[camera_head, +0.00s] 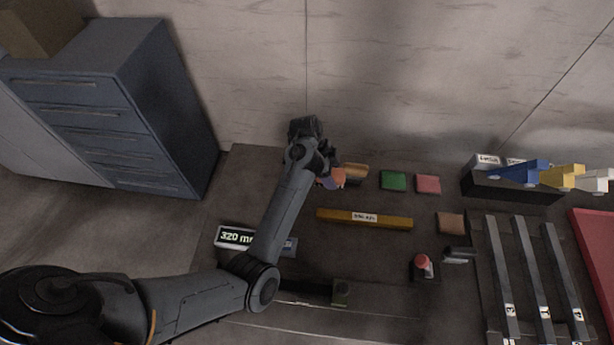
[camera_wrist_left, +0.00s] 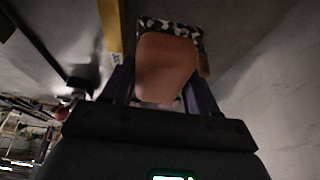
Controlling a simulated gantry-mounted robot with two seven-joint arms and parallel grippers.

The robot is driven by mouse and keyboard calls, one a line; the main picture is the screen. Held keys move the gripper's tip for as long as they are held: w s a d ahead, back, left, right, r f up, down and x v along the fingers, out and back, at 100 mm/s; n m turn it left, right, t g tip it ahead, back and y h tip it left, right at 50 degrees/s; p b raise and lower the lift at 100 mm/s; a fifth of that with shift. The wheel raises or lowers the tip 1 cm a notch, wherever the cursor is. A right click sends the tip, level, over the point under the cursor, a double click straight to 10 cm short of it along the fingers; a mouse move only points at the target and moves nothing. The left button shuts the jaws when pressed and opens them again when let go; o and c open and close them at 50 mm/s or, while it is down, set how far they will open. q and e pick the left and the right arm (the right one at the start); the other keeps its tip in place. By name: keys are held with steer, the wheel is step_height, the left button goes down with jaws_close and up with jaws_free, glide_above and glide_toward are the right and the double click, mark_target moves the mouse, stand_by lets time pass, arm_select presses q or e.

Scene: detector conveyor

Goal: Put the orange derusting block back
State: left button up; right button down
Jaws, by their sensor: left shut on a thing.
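The orange block (camera_wrist_left: 165,68) sits between the two fingers of my left gripper (camera_wrist_left: 160,95) in the left wrist view. The gripper is shut on it, with one finger on each side. In the head view my left gripper (camera_head: 328,178) is at the back of the dark table, and a bit of the orange block (camera_head: 338,175) shows beside it. A tan piece (camera_head: 355,170) lies just to its right. A green block (camera_head: 394,180) and a pink-red block (camera_head: 428,184) lie further right in the same row. My right gripper is not in view.
A yellow bar (camera_head: 340,216) lies in front of the row. A brown block (camera_head: 451,223) and a red button (camera_head: 422,261) are to the right. A display reading 320 (camera_head: 232,237) is at left. A black rack (camera_head: 505,190) holds blue, yellow and white items.

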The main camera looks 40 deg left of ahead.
arm_select(q)
steer(key=a+f, duration=0.1)
steer(key=a, duration=0.2)
steer(key=a+f, duration=0.2)
steer(key=a, duration=0.1)
steer(key=a+f+b, duration=0.1)
steer(key=a+f, duration=0.1)
steer(key=a, duration=0.1)
steer(key=shift+w+a+f, duration=0.1)
steer(key=shift+a+f, duration=0.15)
steer(key=shift+a, duration=0.05)
steer(key=shift+f, duration=2)
steer(key=shift+f+b, duration=0.1)
steer(key=shift+b, duration=0.2)
steer(key=o, duration=0.6)
steer(key=shift+f, duration=0.1)
steer(key=o, duration=0.5)
